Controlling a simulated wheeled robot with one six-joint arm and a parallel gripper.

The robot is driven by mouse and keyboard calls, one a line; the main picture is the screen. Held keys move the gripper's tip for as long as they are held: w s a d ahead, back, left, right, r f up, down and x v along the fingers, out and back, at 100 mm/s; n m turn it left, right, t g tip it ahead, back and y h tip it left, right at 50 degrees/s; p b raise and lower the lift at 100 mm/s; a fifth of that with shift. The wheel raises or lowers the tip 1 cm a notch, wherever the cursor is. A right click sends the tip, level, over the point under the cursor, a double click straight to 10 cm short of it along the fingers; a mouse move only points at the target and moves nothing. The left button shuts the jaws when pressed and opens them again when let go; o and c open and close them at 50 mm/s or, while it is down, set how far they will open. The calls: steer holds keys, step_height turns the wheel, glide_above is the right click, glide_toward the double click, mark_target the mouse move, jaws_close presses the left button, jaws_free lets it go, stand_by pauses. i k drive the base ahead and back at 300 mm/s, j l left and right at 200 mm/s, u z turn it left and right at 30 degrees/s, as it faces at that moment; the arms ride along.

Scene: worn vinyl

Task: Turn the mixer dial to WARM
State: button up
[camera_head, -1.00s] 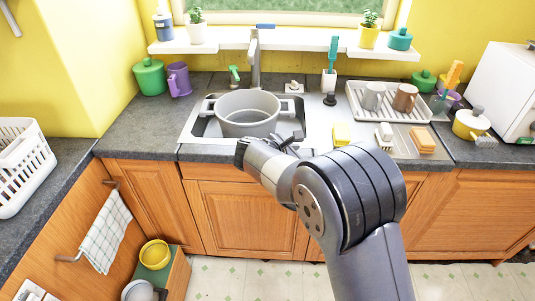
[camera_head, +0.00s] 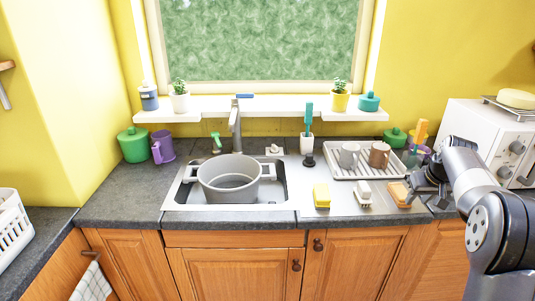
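The tall grey tap (camera_head: 236,128) stands behind the sink (camera_head: 283,190). A small pale fitting (camera_head: 274,150) sits on the counter to the right of the tap; it may be the mixer dial, but it is too small to tell, and no WARM mark is readable. A green fitting (camera_head: 216,143) stands left of the tap. My gripper (camera_head: 422,190) is at the right, over the counter's front part near the orange sponge (camera_head: 399,194), far from the tap. Its dark fingers overlap the arm, so their opening is unclear.
A large grey pot (camera_head: 229,188) sits in the sink. A drying rack (camera_head: 339,172) with two mugs, a yellow sponge (camera_head: 321,195) and a white brush (camera_head: 364,194) lie to its right. A white oven (camera_head: 485,135) with knobs stands at the far right.

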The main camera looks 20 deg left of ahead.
mark_target(274, 149)
steer(key=i+u, duration=0.1)
steer(key=u, duration=0.25)
steer(key=i+u, duration=0.15)
steer(key=u, duration=0.25)
steer(key=i+u, duration=0.15)
steer(key=u, duration=0.2)
steer(key=i+l, duration=0.2)
steer(key=i, duration=0.3)
steer(key=i+l, duration=0.2)
steer(key=i, duration=0.25)
